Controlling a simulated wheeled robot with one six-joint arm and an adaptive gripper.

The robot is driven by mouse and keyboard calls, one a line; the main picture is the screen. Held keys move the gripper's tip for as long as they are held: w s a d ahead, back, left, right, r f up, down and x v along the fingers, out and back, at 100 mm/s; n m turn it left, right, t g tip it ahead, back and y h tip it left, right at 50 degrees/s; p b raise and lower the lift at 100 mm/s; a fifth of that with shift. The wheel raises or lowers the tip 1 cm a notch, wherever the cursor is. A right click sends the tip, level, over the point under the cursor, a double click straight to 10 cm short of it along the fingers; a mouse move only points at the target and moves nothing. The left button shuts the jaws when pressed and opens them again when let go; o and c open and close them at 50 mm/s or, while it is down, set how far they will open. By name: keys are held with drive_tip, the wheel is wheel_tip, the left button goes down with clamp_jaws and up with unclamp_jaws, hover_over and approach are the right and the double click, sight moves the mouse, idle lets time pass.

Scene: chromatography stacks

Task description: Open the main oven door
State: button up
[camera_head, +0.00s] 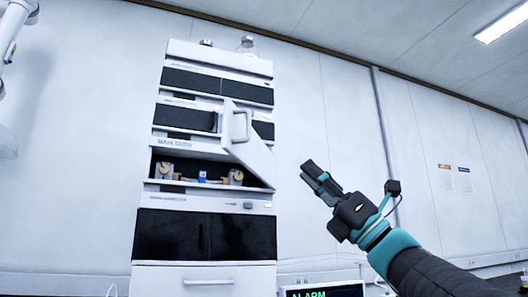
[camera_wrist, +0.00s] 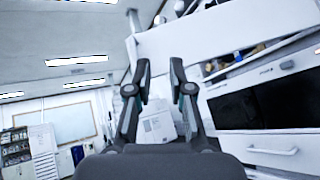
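The main oven door (camera_head: 252,157) is a white panel with a white handle (camera_head: 240,125). It stands swung out on the right side of the stack, and the dark main oven compartment (camera_head: 184,160) behind it is exposed. My gripper (camera_head: 312,172) is to the right of the door, apart from it and from the handle. In the wrist view my gripper (camera_wrist: 160,70) has its two fingers apart with nothing between them. The door shows there as a white panel (camera_wrist: 195,38) beyond the fingertips, with the open compartment (camera_wrist: 240,60) to the right.
The stack has dark-fronted modules above and a wide dark-fronted module (camera_head: 205,235) below, with a white drawer (camera_head: 207,280) under it. Brass-coloured fittings (camera_head: 236,177) sit inside the compartment. Glassware (camera_head: 247,43) stands on top. A screen (camera_head: 322,291) reads ALARM.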

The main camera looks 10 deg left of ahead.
sight(249, 134)
drive_tip(key=s+a+r+n+g+p, duration=0.1)
drive_tip(key=a+r+n+g, duration=0.1)
drive_tip(key=a+r+g, duration=0.1)
drive_tip(key=s+a+r+n+g+p, duration=0.1)
drive_tip(key=a+r+n+g+p, duration=0.1)
drive_tip(key=a+r+n+g, duration=0.1)
drive_tip(key=s+a+r+n+g+p, duration=0.1)
drive_tip(key=a+r+n+g+p, duration=0.1)
drive_tip(key=a, duration=0.3)
drive_tip(key=shift+s+a+r+n+g, duration=0.15)
drive_tip(key=shift+r+n+g, duration=0.1)
drive_tip(key=shift+r, duration=0.15)
drive_tip(key=shift+s+a+r+n+g, duration=0.15)
drive_tip(key=shift+r+n+g, duration=0.1)
drive_tip(key=shift+r, duration=0.15)
clamp_jaws()
